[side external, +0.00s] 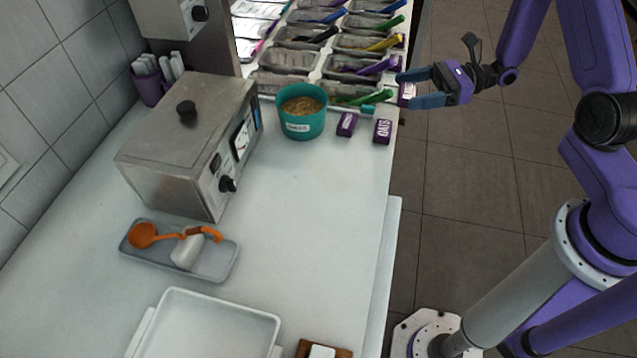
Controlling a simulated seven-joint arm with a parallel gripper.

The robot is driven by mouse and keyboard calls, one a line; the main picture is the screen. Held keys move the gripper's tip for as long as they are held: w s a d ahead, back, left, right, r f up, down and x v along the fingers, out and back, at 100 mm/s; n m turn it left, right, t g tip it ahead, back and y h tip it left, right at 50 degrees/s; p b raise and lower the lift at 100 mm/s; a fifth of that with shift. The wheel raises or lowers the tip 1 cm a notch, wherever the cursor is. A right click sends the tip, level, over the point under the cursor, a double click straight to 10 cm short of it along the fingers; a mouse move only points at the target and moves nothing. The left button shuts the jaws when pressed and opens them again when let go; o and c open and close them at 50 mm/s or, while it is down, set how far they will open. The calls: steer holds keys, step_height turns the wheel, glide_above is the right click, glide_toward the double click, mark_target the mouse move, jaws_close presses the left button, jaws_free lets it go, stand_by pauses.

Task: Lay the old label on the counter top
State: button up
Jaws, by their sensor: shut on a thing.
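My gripper (406,90) is at the right edge of the counter, beside the front of the topping bins. Its two blue fingers point left and are shut on a small purple label (407,91) with pale markings; its text is too small to read. Two more purple labels lie on the counter top (310,200): one label (347,124) right of the teal tub, and another label (382,131) with white lettering, which seems to read OATS, nearer the counter's right edge. I cannot tell whether the held label touches the bin rail.
A teal tub (303,126) of crumbly topping stands left of the labels. Topping bins (350,62) with coloured scoop handles are behind. A steel warmer (180,150), a grey tray (215,268) with an orange ladle and a white tray (215,305) stand left and front. The middle counter is clear.

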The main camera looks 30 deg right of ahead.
glide_above(373, 169)
step_height(373, 169, down, 3)
steer(key=shift+f, duration=4.2)
steer(key=shift+f, duration=0.15)
steer(key=o, duration=0.8)
steer(key=shift+c, duration=0.2)
